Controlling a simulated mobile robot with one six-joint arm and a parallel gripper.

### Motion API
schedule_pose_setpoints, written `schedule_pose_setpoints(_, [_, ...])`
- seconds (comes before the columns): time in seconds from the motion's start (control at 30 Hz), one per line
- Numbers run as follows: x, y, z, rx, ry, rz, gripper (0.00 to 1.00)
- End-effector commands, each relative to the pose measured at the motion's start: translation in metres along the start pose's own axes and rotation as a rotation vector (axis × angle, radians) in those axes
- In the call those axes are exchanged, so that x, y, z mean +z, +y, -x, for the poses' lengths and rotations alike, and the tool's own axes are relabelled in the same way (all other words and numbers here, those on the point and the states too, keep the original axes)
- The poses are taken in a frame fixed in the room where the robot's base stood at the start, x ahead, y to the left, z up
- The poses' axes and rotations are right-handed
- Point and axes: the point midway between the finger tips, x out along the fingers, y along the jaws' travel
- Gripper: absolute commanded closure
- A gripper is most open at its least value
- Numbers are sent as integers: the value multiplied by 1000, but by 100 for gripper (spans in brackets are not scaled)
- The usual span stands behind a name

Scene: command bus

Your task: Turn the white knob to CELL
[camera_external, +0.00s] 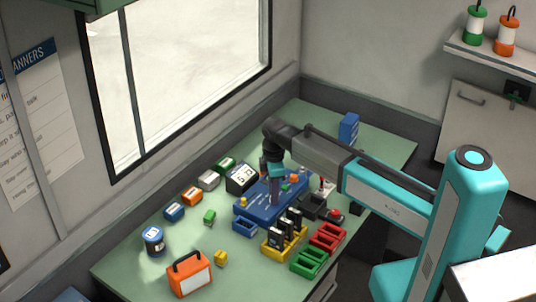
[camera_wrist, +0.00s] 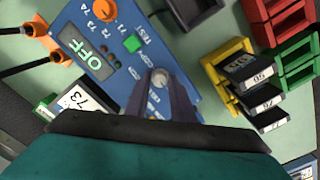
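The blue control panel (camera_external: 258,212) lies on the green table, and it also shows in the wrist view (camera_wrist: 190,62). My gripper (camera_external: 276,198) points down over it. In the wrist view the two dark fingers (camera_wrist: 160,82) stand apart, on either side of a small white knob (camera_wrist: 159,77). I cannot tell whether they touch it. The panel's display (camera_wrist: 88,48) reads OFF. An orange knob (camera_wrist: 103,11) and a green button (camera_wrist: 132,43) are farther up the panel. Labels are printed around the white knob, too small to read surely.
A yellow rack (camera_wrist: 212,62) with black numbered blocks stands to the panel's right, with red (camera_external: 327,238) and green (camera_external: 309,262) trays beside it. A row of small boxes, a blue can (camera_external: 153,241) and an orange case (camera_external: 190,274) are on the left.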

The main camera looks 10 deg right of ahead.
Motion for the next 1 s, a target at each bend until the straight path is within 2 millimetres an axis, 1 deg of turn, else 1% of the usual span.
schedule_pose_setpoints(0.03, [0,0,0,0,0,0,87])
schedule_pose_setpoints(0.1, [0,0,0,0,0,0,99])
schedule_pose_setpoints(0.13, [0,0,0,0,0,0,100])
schedule_pose_setpoints(0.37, [0,0,0,0,0,-9,100])
schedule_pose_setpoints(0.57, [0,0,0,0,0,-54,100])
schedule_pose_setpoints(0.77, [0,0,0,0,0,-156,100])
schedule_pose_setpoints(1.0, [-1,0,0,0,1,-344,100])
